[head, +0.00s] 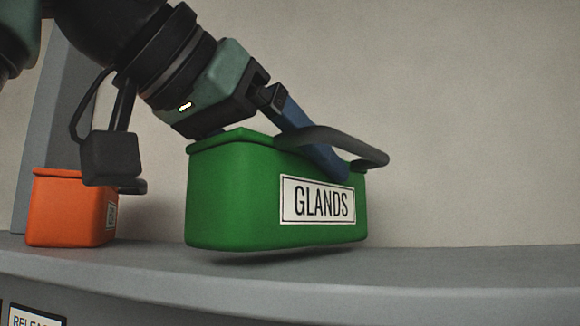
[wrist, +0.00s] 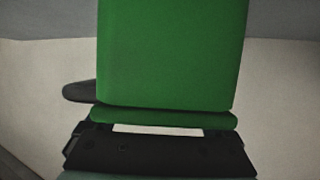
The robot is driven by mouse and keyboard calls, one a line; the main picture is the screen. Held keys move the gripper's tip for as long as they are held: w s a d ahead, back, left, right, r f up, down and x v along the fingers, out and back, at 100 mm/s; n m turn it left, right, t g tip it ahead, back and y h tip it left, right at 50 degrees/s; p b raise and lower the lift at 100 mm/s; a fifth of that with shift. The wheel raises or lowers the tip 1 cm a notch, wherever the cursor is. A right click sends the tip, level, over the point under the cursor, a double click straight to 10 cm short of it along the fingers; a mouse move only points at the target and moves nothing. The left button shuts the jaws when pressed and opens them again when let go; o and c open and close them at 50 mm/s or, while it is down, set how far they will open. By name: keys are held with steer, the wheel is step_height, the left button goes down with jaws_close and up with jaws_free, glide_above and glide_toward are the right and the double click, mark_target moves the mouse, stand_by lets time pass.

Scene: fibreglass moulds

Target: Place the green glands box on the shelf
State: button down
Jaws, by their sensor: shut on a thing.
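The green glands box (head: 235,200) has a white label reading GLANDS and a dark grey handle (head: 345,143) across its top. It hangs slightly tilted just above the grey shelf (head: 440,268), with a shadow beneath it and a small gap at its underside. My gripper (head: 325,155) comes down from the upper left and is shut on the box at its top, by the handle; the exact grip is partly hidden. In the wrist view, the green box (wrist: 172,55) fills the middle, close to the gripper's dark body.
An orange box (head: 65,212) with a small label stands on the shelf at the left, beside a grey upright (head: 60,120). The shelf is clear to the right of the green box. A pale wall (head: 470,120) is behind. A label (head: 35,316) beginning RELEA shows at the lower left.

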steer(key=shift+f+b, duration=0.4)
steer(key=shift+f, duration=0.1)
jaws_free()
steer(key=shift+r, duration=0.15)
